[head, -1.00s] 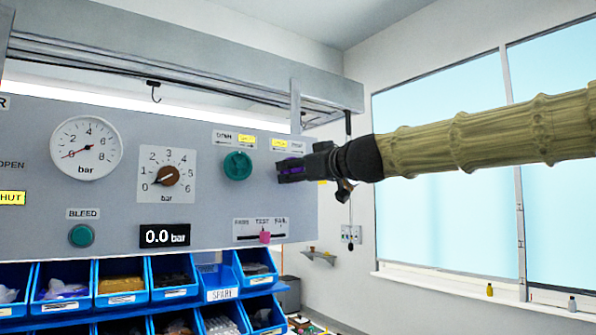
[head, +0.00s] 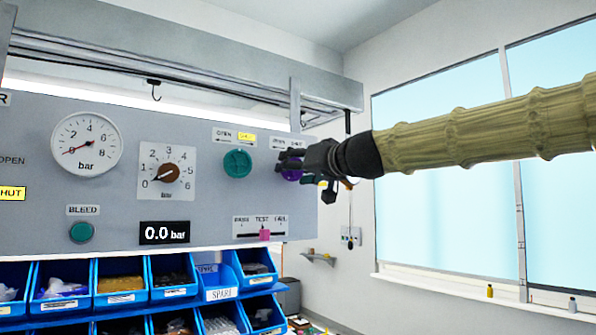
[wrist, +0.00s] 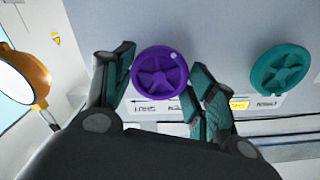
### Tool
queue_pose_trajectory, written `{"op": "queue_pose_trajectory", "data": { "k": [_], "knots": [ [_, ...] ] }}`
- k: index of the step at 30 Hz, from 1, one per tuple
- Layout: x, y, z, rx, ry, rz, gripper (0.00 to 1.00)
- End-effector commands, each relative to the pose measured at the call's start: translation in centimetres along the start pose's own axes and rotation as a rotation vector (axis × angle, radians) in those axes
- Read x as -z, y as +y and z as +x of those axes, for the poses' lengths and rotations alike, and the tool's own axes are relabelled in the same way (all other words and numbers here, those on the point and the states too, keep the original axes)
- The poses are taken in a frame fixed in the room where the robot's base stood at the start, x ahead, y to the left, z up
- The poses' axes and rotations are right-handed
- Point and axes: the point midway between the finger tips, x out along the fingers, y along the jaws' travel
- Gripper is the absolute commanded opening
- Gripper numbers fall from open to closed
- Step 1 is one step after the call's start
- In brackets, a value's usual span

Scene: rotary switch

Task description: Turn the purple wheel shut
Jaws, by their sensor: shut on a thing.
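The purple wheel (wrist: 160,73) shows in the wrist view between my two fingers, its face with spokes and a pale dot near its rim at upper right. In the head view the wheel (head: 291,170) is partly hidden behind my gripper (head: 289,161). My gripper (wrist: 163,87) is shut on the wheel, one finger at each side of its rim. The white label (wrist: 157,107) by the wheel reads upside down in the wrist view, with SHUT legible. In the head view the wheel's OPEN label (head: 279,142) is white.
A teal wheel (head: 237,163) sits left of the purple one, its SHUT label yellow. The grey panel (head: 115,190) also carries gauges, a green bleed button (head: 82,232) and a display (head: 164,233) reading 0.0 bar. Blue bins (head: 120,283) stand below.

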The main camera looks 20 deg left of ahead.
Motion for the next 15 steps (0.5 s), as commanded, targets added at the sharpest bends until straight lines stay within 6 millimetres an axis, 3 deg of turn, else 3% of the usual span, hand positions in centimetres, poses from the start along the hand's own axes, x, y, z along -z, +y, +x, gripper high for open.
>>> {"op": "queue_pose_trajectory", "data": {
  "k": [15],
  "knots": [
    [-0.08, -0.03, 0.02, 0.0, -0.002, 0.489, 0.32]
  ]
}}
